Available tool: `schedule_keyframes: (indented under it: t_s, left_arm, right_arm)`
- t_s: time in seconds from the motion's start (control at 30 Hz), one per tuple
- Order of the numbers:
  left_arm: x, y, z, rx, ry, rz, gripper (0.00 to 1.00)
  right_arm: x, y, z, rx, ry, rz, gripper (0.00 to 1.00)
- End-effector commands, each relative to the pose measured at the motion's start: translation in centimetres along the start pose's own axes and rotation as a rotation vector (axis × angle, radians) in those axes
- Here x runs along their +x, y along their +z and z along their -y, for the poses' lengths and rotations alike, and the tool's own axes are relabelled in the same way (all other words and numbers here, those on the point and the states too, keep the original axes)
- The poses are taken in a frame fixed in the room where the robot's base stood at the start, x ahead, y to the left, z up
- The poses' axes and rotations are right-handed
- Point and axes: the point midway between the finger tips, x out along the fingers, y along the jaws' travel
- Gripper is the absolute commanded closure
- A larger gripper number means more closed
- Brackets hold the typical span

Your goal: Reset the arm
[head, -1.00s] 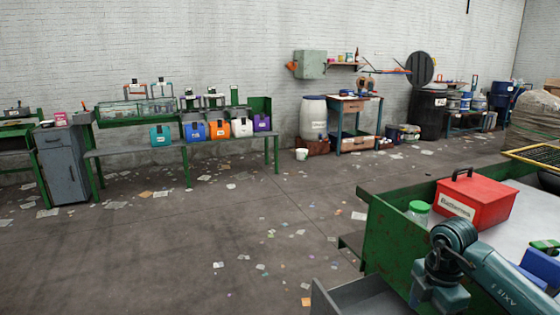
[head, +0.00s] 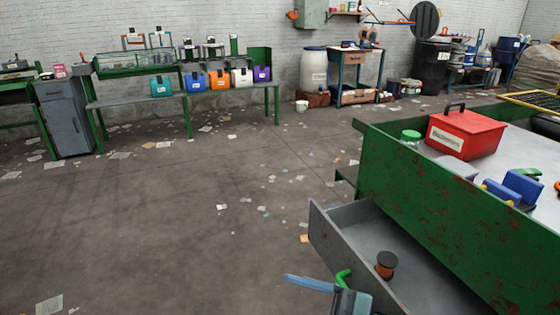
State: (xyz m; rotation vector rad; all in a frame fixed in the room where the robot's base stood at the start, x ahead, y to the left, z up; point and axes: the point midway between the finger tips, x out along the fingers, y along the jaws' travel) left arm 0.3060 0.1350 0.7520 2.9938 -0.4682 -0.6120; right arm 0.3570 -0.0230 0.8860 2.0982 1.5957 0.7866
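One of my arm ends (head: 343,292) shows at the bottom edge, teal, in front of the open drawer. It seems to be my right, but only a small part is in frame. A flat blue piece sticks out to its left and a bent green piece (head: 344,277) rises beside it. I cannot tell whether the green piece is held, or whether the fingers are open or shut. My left gripper is not in view.
A green bench (head: 440,215) stands at right with a red box (head: 466,133), a green-lidded jar (head: 411,139) and blue blocks (head: 522,186). Its grey drawer (head: 345,235) is open and holds an orange-and-black spool (head: 386,264). The littered floor at left is open.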

Motion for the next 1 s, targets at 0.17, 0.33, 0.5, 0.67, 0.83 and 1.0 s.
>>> schedule_keyframes:
  t_s: [0.17,0.33,0.5,0.67,0.83,1.0]
  left_arm:
    - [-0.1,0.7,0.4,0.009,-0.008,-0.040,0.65]
    - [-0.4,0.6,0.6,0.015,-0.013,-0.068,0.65]
    - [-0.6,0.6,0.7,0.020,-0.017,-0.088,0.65]
    - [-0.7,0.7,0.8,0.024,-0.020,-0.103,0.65]
    - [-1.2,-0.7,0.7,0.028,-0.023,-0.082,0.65]
    - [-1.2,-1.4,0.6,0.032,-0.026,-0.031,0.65]
  right_arm:
    - [-4.3,0.5,-1.3,0.165,0.559,0.093,0.25]
    - [-9.4,3.3,0.4,0.345,0.829,0.327,0.25]
    - [-12.9,5.2,3.9,0.508,0.926,0.531,0.25]
    - [-15.1,6.2,7.9,0.657,0.942,0.692,0.25]
    - [-15.3,5.4,8.4,0.721,0.921,0.775,0.25]
    - [-15.1,5.1,7.9,0.740,0.904,0.821,0.25]
